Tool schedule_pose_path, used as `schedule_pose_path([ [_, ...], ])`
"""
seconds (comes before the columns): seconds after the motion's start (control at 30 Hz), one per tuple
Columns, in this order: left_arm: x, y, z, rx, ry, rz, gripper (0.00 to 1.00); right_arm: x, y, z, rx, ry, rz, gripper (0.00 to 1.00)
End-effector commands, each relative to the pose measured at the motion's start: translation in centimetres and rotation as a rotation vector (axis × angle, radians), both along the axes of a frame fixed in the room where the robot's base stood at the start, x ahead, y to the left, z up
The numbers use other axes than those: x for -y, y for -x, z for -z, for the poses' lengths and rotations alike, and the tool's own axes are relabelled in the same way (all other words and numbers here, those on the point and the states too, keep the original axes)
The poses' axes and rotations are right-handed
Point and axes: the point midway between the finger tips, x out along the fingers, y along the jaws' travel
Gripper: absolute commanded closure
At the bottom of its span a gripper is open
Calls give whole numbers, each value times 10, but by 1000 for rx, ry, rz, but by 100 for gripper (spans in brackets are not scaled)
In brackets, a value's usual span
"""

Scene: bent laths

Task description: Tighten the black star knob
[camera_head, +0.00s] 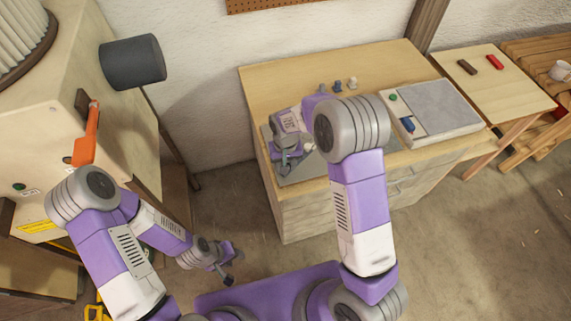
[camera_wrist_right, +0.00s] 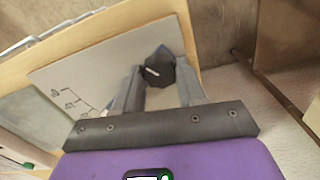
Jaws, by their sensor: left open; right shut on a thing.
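The black star knob (camera_wrist_right: 160,72) shows in the right wrist view as a dark, many-sided knob with a white mark on its face. It sits over a pale plate (camera_wrist_right: 95,72) with line drawings. My right gripper (camera_wrist_right: 161,80) is shut on the knob, one finger on each side. In the head view my right gripper (camera_head: 292,161) is low over the grey plate on the workbench (camera_head: 320,205), and the knob is hidden or too small to tell. My left gripper (camera_head: 228,269) is open and empty, low in front of the purple base, away from the bench.
Several small pegs (camera_head: 337,87) stand at the back of the bench. A grey-topped panel (camera_head: 435,108) with a green button and a blue part lies right of my right arm. A large beige machine (camera_head: 70,110) with an orange lever (camera_head: 88,140) stands at left.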

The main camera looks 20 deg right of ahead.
Motion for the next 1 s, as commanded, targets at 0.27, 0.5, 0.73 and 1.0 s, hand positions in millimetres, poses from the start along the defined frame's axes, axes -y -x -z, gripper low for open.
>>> schedule_pose_path([
  [0.27,0,0,-1,0,0,0,57,0,0,-1,2,0,261,91],
  [0.5,0,0,-5,0,0,0,57,0,-1,-1,2,1,490,91],
  [0.73,0,0,-12,0,0,0,57,0,0,-2,2,2,708,91],
  [1.0,0,0,-23,0,0,0,57,0,-1,-2,3,1,965,91],
])
